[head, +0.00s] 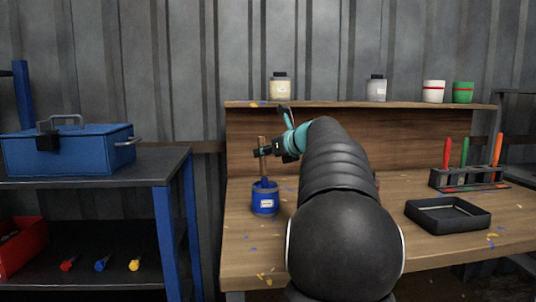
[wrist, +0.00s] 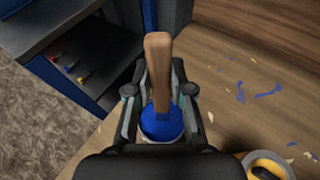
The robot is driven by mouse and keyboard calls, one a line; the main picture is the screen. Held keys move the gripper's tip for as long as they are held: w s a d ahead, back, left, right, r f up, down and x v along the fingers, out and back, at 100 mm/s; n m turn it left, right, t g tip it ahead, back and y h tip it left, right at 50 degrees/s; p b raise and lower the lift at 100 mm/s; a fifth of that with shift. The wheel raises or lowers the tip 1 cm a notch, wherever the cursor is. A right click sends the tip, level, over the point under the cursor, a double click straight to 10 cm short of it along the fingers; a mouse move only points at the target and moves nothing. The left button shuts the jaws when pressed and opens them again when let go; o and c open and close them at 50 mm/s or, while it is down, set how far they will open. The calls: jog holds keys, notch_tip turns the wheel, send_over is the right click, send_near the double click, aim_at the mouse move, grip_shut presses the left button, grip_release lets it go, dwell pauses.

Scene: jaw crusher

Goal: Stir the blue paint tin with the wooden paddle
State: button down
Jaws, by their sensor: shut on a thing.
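The blue paint tin (head: 265,203) stands on the left part of the wooden bench, with a pale label on its front. In the wrist view its blue paint (wrist: 161,125) shows below my gripper. The wooden paddle (head: 262,160) is roughly upright, its lower end at the tin's mouth. In the wrist view the paddle's handle (wrist: 158,55) rises between my fingers. My gripper (head: 262,152) is shut on the paddle above the tin. The paddle's tip is hidden in the tin or the paint.
A yellow-and-white round thing (wrist: 268,166) lies at the wrist view's lower right. A black tray (head: 448,215) and a rack of coloured-handled tools (head: 468,178) stand to the right. A shelf (head: 350,105) with jars and cups runs behind. A blue toolbox (head: 70,150) sits on the left table.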

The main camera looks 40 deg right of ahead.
jog(key=shift+w+r, duration=0.2)
jog(key=shift+r, duration=1.4)
jog(key=shift+w+r, duration=0.2)
jog(key=shift+r, duration=1.65)
jog(key=shift+r, duration=2.5)
jog(key=shift+f, duration=0.1)
